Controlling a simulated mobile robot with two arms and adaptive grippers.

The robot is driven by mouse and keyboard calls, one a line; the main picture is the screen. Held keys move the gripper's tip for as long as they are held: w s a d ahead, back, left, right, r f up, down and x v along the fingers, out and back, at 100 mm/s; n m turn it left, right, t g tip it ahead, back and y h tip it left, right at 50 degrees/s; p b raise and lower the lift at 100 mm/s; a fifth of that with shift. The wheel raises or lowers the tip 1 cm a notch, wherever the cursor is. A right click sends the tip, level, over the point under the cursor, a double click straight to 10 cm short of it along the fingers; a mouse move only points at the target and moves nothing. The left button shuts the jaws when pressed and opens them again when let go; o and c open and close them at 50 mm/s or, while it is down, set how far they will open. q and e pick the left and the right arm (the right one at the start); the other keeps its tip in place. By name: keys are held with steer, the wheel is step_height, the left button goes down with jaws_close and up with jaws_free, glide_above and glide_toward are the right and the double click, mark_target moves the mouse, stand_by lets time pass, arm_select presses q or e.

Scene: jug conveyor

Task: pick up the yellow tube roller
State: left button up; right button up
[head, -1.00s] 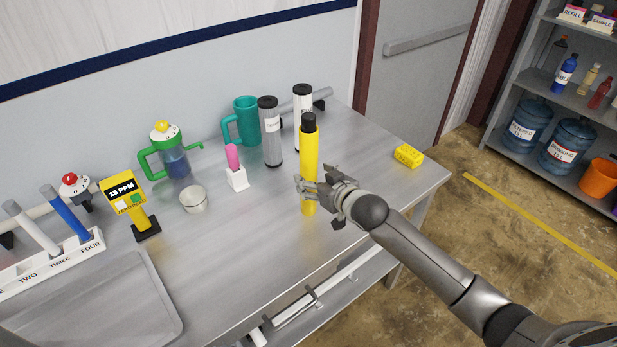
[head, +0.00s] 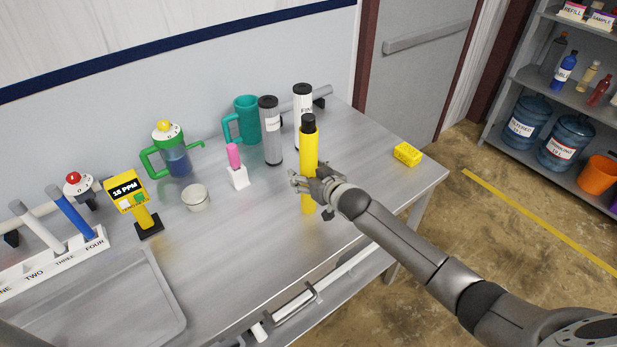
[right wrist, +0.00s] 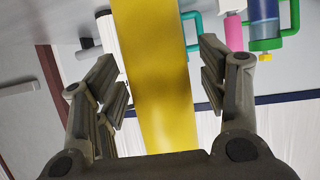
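The yellow tube roller (head: 308,158) is a tall yellow cylinder with a black top, standing upright on the metal table. My right gripper (head: 306,186) is at its lower half in the head view, with fingers on either side of it. In the right wrist view the yellow tube (right wrist: 160,85) runs between the two fingers (right wrist: 165,85). Gaps show between the tube and both finger pads, so the gripper is open around it. My left gripper is not in view.
Close behind the tube stand a grey cylinder (head: 270,132), a white cylinder (head: 303,108) and a teal mug (head: 246,120). A pink item in a white holder (head: 238,178) is to the left. A yellow block (head: 407,154) lies right, near the table's edge.

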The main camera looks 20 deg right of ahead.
jaws_close()
steer(key=shift+w+r, duration=0.1)
steer(key=shift+r, duration=0.05)
